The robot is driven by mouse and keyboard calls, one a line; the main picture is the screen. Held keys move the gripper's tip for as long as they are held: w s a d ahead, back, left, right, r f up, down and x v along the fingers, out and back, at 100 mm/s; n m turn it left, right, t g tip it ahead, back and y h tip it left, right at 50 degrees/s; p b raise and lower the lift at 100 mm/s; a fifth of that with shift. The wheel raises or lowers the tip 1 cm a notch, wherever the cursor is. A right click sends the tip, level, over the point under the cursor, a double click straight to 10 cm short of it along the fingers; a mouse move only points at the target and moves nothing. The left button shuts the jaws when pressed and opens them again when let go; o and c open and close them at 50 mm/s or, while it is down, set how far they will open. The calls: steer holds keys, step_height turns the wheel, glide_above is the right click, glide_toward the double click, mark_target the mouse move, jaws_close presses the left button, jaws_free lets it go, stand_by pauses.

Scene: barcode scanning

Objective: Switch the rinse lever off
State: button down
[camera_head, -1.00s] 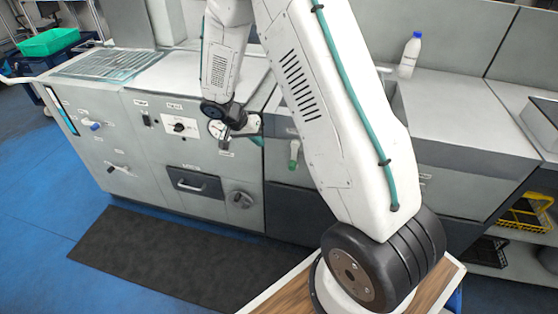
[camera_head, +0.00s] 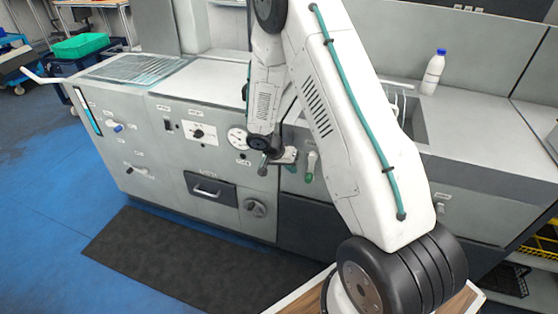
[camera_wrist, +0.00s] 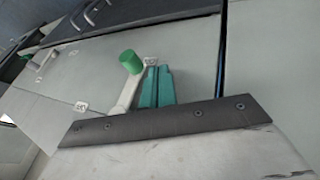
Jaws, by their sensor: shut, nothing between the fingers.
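A pale lever with a green grip (camera_head: 309,176) is on the machine's front, right of the round gauge, its green end hanging down. In the wrist view its green end (camera_wrist: 131,62) and pale arm show close to the left of my fingers. Small labels near it are too small to read. My gripper (camera_head: 290,156) is just left of the lever in the head view. In the wrist view its two teal fingers (camera_wrist: 157,86) are together with nothing between them. Whether they touch the lever I cannot tell.
The machine front also has a round gauge (camera_head: 238,138), a drawer handle (camera_head: 208,191), a dark knob (camera_head: 255,208) and a blue-ended lever (camera_head: 116,128). A white bottle (camera_head: 433,72) stands on the counter behind my arm. A dark mat (camera_head: 165,258) lies on the clear floor in front.

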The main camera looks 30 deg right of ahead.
mark_target(310, 170)
steer(key=shift+s+d+f, duration=0.2)
steer(key=shift+s+d, duration=0.3)
steer(key=shift+s, duration=0.15)
steer(key=shift+s+d+f, duration=0.15)
steer(key=shift+s+d, duration=0.3)
steer(key=shift+s, duration=0.2)
